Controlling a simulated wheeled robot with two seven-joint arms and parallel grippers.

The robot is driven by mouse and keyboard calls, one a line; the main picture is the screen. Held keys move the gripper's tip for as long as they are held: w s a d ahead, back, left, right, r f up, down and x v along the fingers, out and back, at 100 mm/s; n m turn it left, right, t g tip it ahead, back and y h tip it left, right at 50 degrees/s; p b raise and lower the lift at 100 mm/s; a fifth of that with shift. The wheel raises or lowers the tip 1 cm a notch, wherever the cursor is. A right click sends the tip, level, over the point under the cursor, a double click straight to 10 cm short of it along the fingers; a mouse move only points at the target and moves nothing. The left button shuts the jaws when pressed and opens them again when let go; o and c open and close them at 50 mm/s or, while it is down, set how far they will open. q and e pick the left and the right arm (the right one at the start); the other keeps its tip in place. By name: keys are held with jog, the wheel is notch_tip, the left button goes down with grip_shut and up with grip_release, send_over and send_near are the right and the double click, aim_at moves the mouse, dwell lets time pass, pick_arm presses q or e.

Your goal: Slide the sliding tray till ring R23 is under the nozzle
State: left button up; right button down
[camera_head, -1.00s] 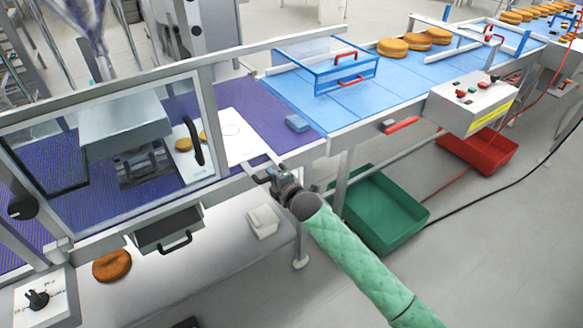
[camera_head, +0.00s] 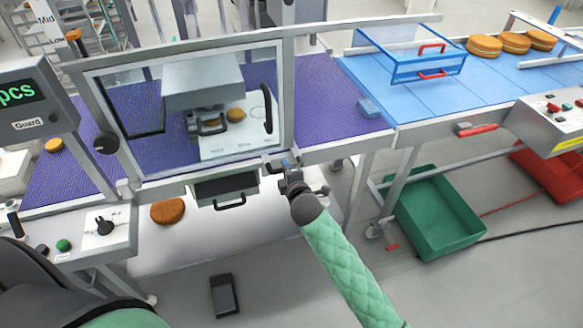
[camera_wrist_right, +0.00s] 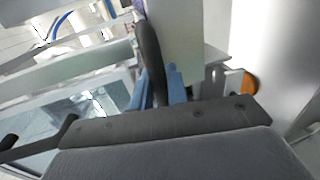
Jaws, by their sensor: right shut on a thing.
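The white sliding tray (camera_head: 226,145) lies behind the clear guard window in the head view. It carries a brown filled round (camera_head: 235,115), and a faint ring outline shows to its right. No ring label is readable, so I cannot tell which is R23. The grey nozzle unit (camera_head: 207,124) hangs over the tray's left part and hides what is under it. My right gripper (camera_head: 281,163) is shut at the tray's front right side, below the guard's right post; the gripped part is hidden. In the wrist view, blue fingers (camera_wrist_right: 165,97) show beside a black bar. My left gripper is out of view.
The guard frame (camera_head: 285,95) with its black handle (camera_head: 268,108) stands close by my right gripper. A purple belt (camera_head: 325,95) and blue conveyor (camera_head: 405,100) run to the right. A green crate (camera_head: 435,215) stands on the floor. A brown round (camera_head: 167,211) lies below the machine.

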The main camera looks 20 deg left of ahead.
jog(key=c, duration=1.5)
grip_release()
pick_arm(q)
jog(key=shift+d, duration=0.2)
pick_arm(e)
jog(key=shift+o, duration=0.2)
jog(key=shift+s+d, duration=0.15)
jog(key=shift+s, duration=0.05)
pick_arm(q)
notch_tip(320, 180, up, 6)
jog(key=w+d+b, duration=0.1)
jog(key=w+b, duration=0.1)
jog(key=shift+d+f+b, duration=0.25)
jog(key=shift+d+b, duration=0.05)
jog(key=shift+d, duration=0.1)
pick_arm(e)
jog(key=v, duration=0.7)
jog(key=shift+s+d, duration=0.1)
